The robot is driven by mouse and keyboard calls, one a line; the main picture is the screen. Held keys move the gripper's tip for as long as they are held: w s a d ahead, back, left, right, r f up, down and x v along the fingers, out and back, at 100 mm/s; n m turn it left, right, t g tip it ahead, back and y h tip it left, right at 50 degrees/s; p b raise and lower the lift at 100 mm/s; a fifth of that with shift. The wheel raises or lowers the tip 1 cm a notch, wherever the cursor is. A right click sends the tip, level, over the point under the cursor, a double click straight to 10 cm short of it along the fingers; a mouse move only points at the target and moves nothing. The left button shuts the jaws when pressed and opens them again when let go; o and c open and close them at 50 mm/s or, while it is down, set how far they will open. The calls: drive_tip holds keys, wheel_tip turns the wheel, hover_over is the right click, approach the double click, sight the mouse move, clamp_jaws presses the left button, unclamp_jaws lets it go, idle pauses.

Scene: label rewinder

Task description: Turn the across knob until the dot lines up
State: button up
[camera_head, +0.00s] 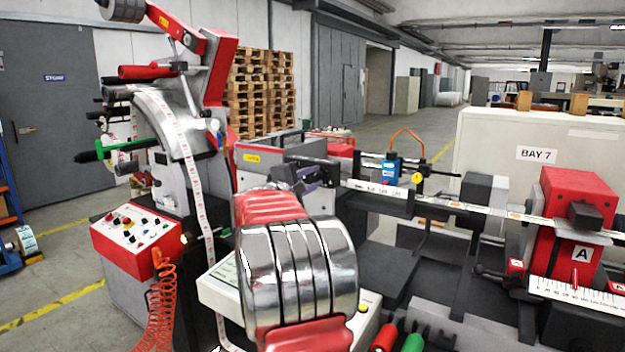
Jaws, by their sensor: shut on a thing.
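My gripper (318,176) is small and dark in the middle of the view, beyond my red and chrome arm. It reaches to the machine's left end of the label path and is shut on what seems to be the across knob. The fingers hide most of the knob, and I cannot make out its dot or any mark beside it. A blue sensor block (391,172) with a yellow knob (417,177) stands just right of the gripper, over the label strip.
A red block marked A (575,230) stands at the right above a white scale (572,292) with a red pointer. A red control box (138,238) and a coiled red hose (163,300) are at the left. A cream cabinet marked BAY 7 (500,160) stands behind.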

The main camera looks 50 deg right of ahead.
drive_tip(key=shift+f, duration=0.25)
drive_tip(key=o, duration=1.1)
drive_tip(key=shift+r, duration=0.15)
drive_tip(key=shift+c, duration=0.2)
drive_tip(key=shift+a, duration=0.1)
drive_tip(key=s+a, duration=0.1)
drive_tip(key=a, duration=1.2)
drive_tip(key=shift+a, duration=0.3)
drive_tip(key=shift+s, duration=0.1)
